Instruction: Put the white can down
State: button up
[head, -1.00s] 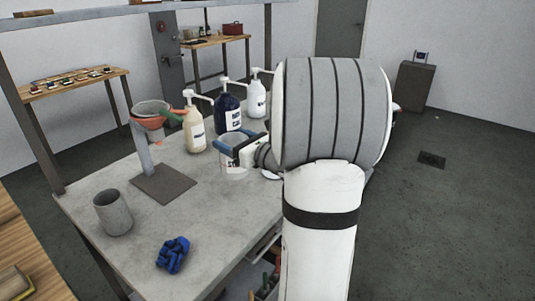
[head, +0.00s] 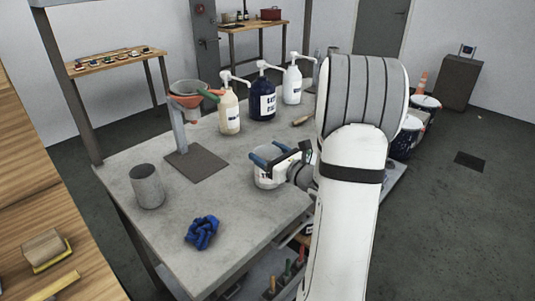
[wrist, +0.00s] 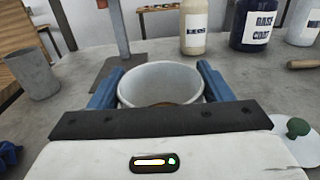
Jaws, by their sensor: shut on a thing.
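The white can (head: 264,178) is an open, light-coloured can with a dark-lettered label. It is over the grey workbench (head: 115,182), near the bench's middle front. My gripper (head: 268,160) has blue fingers and is shut on the can, one finger on each side near the rim. In the wrist view the can (wrist: 160,72) sits between the two blue fingers (wrist: 162,90), with its round mouth up and something brownish inside. It looks upright. I cannot tell whether its bottom touches the bench.
A grey cup (head: 147,187) and a blue crumpled cloth (head: 202,232) are on the bench to the left. A funnel stand (head: 195,165) is behind them. Cream (head: 229,112), navy (head: 262,98) and white (head: 292,84) pump bottles stand at the back. Bare bench lies between cloth and can.

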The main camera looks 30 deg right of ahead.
jog(key=shift+f, duration=0.2)
jog(key=o, duration=1.5)
jog(key=shift+r, duration=0.2)
